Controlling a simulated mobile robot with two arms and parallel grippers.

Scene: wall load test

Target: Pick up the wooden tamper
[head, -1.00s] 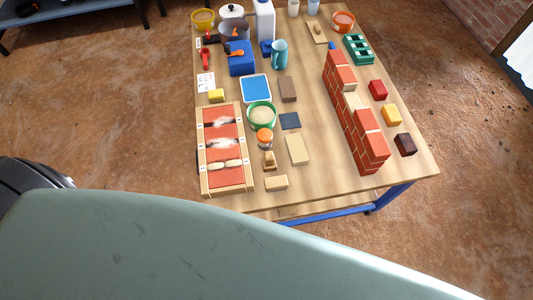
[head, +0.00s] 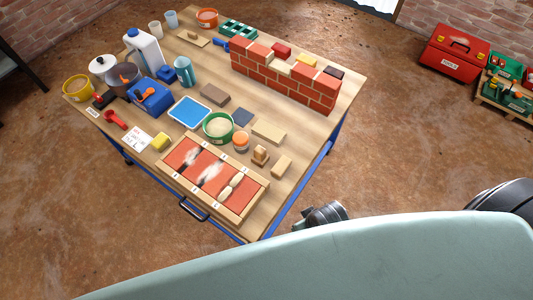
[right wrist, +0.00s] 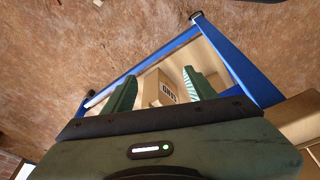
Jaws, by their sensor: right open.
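A small wooden block with a raised grip, which looks like the wooden tamper (head: 260,156), stands near the table's front right edge in the head view. It is between an orange-lidded jar (head: 240,141) and a pale wooden block (head: 281,166). My right gripper (right wrist: 161,90) is open and empty in the right wrist view. Its two green fingers are apart, with a cardboard box (right wrist: 157,88) under the table seen beyond them. The tamper does not show in that view. My left gripper is not in view.
A brick wall (head: 285,80) stands on the wooden table (head: 335,112). A framed red panel (head: 212,178) lies at the front, with a green bowl (head: 218,127) behind it. The table's blue frame (right wrist: 228,62) crosses the right wrist view. A red toolbox (head: 453,52) is on the floor at right.

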